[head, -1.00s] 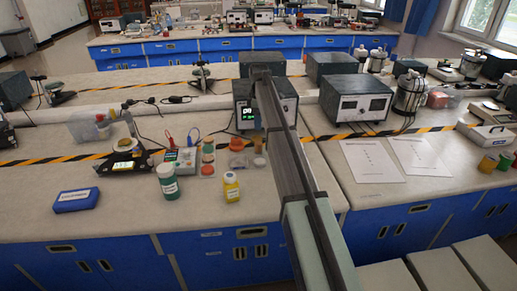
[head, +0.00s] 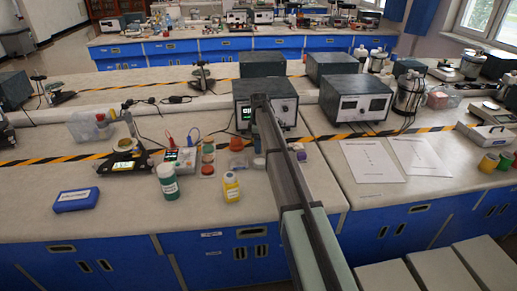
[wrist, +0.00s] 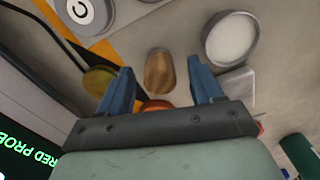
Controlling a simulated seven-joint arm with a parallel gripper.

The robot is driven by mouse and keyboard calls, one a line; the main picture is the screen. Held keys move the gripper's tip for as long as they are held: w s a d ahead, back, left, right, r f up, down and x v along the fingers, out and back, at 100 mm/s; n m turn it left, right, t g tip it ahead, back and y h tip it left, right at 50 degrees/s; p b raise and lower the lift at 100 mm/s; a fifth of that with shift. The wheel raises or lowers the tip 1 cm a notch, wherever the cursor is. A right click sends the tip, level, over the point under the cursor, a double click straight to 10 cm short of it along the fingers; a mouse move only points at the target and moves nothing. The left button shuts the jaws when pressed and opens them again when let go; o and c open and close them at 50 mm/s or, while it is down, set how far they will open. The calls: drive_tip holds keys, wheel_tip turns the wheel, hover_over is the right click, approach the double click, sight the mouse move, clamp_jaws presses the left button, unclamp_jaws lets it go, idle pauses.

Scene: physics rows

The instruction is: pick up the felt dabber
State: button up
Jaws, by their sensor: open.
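A short brown, wood-coloured cylinder (wrist: 159,72), which looks like the felt dabber, stands between and just beyond my fingertips in the wrist view. My gripper (wrist: 158,76) is open, with one blue finger on each side of it and a gap on both sides. Nothing is held. In the head view my arm hides most of the gripper; a small tan item (head: 258,163) beside the arm may be the dabber, but I cannot tell.
In the wrist view, an orange item (wrist: 157,105) is partly hidden by my gripper, with an olive disc (wrist: 98,80) left and a white round dish (wrist: 231,38) right. In the head view, a green-labelled bottle (head: 168,182), yellow bottle (head: 231,187) and instrument box (head: 283,110) stand nearby.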

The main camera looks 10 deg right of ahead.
wheel_tip(320, 180, down, 2)
drive_tip(key=shift+c, duration=0.2)
drive_tip(key=c, duration=1.1)
